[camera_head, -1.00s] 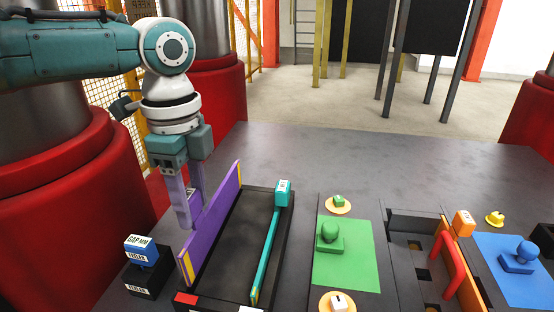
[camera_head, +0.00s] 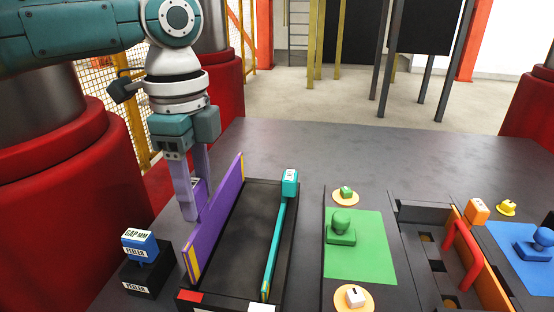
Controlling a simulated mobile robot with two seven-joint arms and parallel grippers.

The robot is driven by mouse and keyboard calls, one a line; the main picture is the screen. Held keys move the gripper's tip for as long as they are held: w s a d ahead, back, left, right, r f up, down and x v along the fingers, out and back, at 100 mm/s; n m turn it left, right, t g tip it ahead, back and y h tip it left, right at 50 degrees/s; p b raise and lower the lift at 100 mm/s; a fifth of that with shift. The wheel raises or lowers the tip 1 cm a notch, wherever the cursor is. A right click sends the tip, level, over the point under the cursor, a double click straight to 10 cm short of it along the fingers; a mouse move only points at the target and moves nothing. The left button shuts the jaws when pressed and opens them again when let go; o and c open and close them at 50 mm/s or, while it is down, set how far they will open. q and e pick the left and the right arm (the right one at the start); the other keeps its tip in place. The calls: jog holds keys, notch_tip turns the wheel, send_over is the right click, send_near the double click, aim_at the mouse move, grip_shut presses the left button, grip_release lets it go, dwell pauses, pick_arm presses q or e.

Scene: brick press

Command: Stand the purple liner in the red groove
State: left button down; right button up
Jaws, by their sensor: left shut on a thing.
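The purple liner (camera_head: 216,222) is a long upright plate with yellow ends. It stands along the left side of the black tray (camera_head: 238,240). My left gripper (camera_head: 192,212) is shut on the liner from its left side, fingers pointing down. A teal liner (camera_head: 277,238) with a labelled block stands along the tray's right side. My right gripper is not visible.
A blue feeler block (camera_head: 139,245) sits in a black holder (camera_head: 147,275) left of the tray. A green plate (camera_head: 358,246) with a green knob lies to the right. An orange plate with a red handle (camera_head: 462,250) stands further right. The table behind is clear.

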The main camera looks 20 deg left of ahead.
aim_at(202, 220)
pick_arm(q)
jog(key=shift+r, duration=0.1)
jog(key=shift+p, duration=0.55)
jog(key=shift+f+b, duration=1.65)
jog(key=shift+f, duration=1.15)
jog(key=shift+c, duration=1.2)
grip_release()
